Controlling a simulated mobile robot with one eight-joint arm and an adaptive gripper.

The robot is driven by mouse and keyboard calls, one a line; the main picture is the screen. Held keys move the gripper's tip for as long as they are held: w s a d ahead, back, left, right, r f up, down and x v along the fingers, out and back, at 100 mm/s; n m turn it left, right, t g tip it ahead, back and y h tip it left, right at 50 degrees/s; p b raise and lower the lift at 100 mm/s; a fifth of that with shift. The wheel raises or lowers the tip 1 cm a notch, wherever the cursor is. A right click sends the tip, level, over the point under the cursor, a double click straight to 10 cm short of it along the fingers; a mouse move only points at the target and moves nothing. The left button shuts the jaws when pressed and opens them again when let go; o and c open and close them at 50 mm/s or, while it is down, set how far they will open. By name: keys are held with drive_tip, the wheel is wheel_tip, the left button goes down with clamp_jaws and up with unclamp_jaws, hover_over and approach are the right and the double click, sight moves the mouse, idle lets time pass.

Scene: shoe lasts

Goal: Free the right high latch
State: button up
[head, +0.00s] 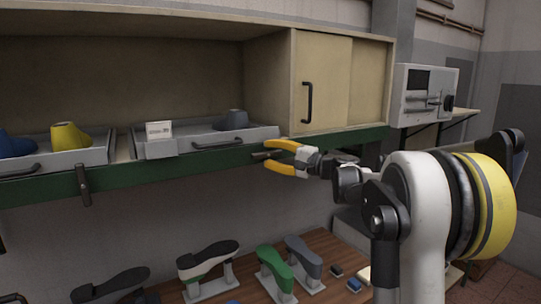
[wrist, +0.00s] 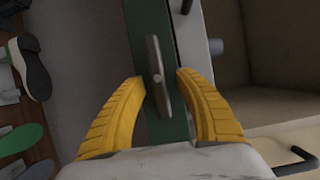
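The right high latch (wrist: 156,75) is a dark metal bar with a pivot in its middle, on the green rail (wrist: 138,20) of the shelf. It lies nearly along the rail, slightly tilted; in the head view its end (head: 262,155) shows at the yellow fingers. My gripper (wrist: 160,78) is open, with one yellow finger on each side of the latch and small gaps visible to both. In the head view my gripper (head: 270,157) reaches the rail from the right. The left latch (head: 84,185) hangs upright across the rail.
Above the rail, a grey tray (head: 270,131) with a handle and label card holds a grey-blue last (head: 231,120). The left tray (head: 98,156) holds yellow and blue lasts. A cabinet door (head: 321,80) stands right of the trays. Several shoe forms stand on the wooden bench (head: 330,243) below.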

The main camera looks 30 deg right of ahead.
drive_tip(key=v, duration=1.2)
drive_tip(key=shift+f, duration=0.1)
drive_tip(key=s+a+f+n+g+h+b, duration=0.1)
drive_tip(key=s+a+f+n+g+b, duration=0.35)
drive_tip(key=a+f, duration=0.6)
drive_tip(key=s+a+f+n+g+b, duration=0.1)
drive_tip(key=s+a+f+g+b, duration=0.1)
drive_tip(key=s+a+f+b, duration=0.65)
drive_tip(key=s+a+f+n+g+h+b, duration=0.1)
drive_tip(key=s+a+f+n+h+b, duration=0.1)
drive_tip(key=s+f, duration=0.3)
drive_tip(key=s+a+f+n+h+b, duration=0.2)
drive_tip(key=s+a+f+n+b, duration=0.1)
drive_tip(key=f, duration=0.9)
drive_tip(key=s+a+f+n+g+h+b, duration=0.1)
drive_tip(key=s+a+f+n+h+b, duration=0.1)
drive_tip(key=s+f+b, duration=0.3)
wheel_tip(320, 180, down, 5)
drive_tip(key=shift+s+a+r+n+g, duration=0.15)
drive_tip(key=shift+s+a+n+g, duration=0.2)
drive_tip(key=shift+s+a, duration=0.6)
drive_tip(key=shift+s+d, duration=0.1)
drive_tip(key=shift+d, duration=0.05)
drive_tip(key=shift+c, duration=0.5)
